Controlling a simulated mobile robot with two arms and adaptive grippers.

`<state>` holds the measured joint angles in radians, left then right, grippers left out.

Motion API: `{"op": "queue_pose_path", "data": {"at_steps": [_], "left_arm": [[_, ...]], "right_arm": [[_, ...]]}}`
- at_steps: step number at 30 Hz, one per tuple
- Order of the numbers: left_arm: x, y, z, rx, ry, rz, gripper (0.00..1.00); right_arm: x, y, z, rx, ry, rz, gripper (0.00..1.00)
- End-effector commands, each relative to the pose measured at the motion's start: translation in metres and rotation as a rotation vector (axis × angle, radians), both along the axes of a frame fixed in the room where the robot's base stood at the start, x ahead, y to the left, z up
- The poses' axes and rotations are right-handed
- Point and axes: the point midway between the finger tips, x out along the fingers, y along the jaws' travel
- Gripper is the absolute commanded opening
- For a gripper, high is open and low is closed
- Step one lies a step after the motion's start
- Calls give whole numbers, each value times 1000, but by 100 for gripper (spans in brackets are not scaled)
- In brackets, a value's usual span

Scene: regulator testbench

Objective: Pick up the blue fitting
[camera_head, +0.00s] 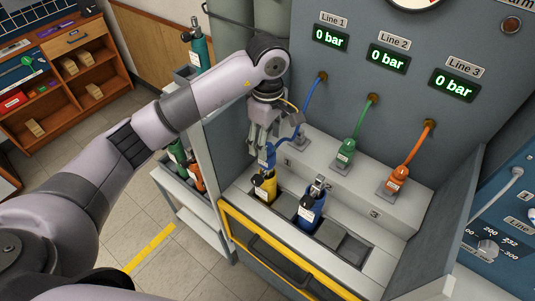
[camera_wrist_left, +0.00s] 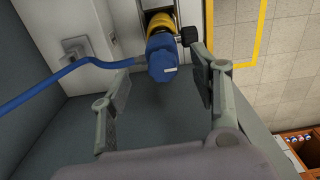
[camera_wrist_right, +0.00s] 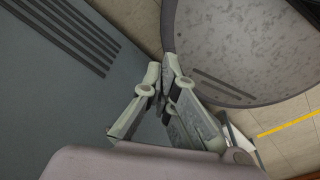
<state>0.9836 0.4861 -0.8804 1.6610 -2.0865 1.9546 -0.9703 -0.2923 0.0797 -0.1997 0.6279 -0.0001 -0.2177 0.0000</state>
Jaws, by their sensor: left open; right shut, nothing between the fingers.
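The blue fitting (camera_head: 267,157) sits on top of the yellow cylinder (camera_head: 265,187), in the left slot of the bench. A blue hose (camera_head: 309,100) runs from it to the Line 1 port. In the left wrist view, the blue fitting (camera_wrist_left: 162,62) lies between and just beyond the spread fingers of my left gripper (camera_wrist_left: 160,77). The left gripper (camera_head: 263,140) is open just above the fitting in the head view, its fingers hiding part of that area. My right gripper (camera_wrist_right: 166,72) is shut and empty, seen only in its wrist view.
A blue cylinder (camera_head: 311,212) stands right of the yellow one, with an empty slot (camera_head: 352,249) beyond. Green (camera_head: 346,151) and orange (camera_head: 392,183) fittings with hoses rest on the ledge. The panel wall rises behind. All three displays, including Line 1 (camera_head: 331,38), read 0 bar.

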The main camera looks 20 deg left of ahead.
Motion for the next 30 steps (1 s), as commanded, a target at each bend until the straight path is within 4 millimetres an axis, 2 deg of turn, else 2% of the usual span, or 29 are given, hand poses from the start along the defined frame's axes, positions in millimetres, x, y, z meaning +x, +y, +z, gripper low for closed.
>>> {"op": "queue_pose_path", "data": {"at_steps": [4, 8, 13, 18, 26, 30], "left_arm": [[0, 0, -9, 0, 0, -1, 57], [-2, 0, -18, 0, 3, 1, 57], [-6, -1, -39, 0, 5, 0, 57], [-4, -1, -59, -2, 1, 0, 57], [-3, -1, -62, -1, -2, -1, 57], [-4, -1, -62, -1, -2, -1, 47]], "right_arm": [[6, 0, 5, 1, -9, 0, 0], [-2, 0, 13, -1, 5, 0, 0], [-15, -1, 28, -2, 23, 0, 0], [-18, -1, 32, -3, 28, 0, 0], [-14, -1, 31, -3, 22, 0, 0], [-11, -1, 31, -2, 18, 0, 0]]}}
